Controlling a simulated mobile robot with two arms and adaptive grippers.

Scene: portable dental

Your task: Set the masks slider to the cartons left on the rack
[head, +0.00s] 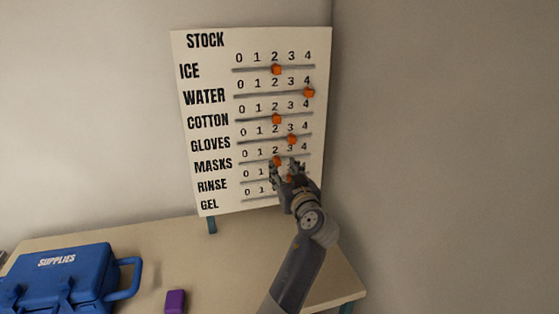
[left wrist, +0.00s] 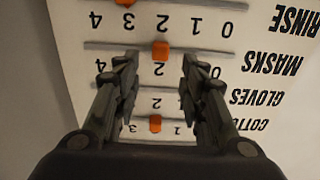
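The white STOCK board (head: 222,60) stands at the back of the table with labelled slider rows. The orange masks slider (head: 277,161) is at 2; it also shows in the left wrist view (left wrist: 160,48), where the board appears upside down. My left gripper (head: 285,166) is in front of the lower rows, open and empty. In the left wrist view its fingertips are spread to either side of the masks slider, and contact cannot be told. The gripper partly hides the rinse row and hides much of the gel row. My right gripper and the carton rack are not in view.
Other orange sliders sit close by: gloves (head: 292,139) at 3, cotton (head: 277,119) at 2, and rinse (left wrist: 125,2) at about 3. A blue supplies case (head: 60,282) and a purple block (head: 175,301) are on the table (head: 220,265). A wall is right of the board.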

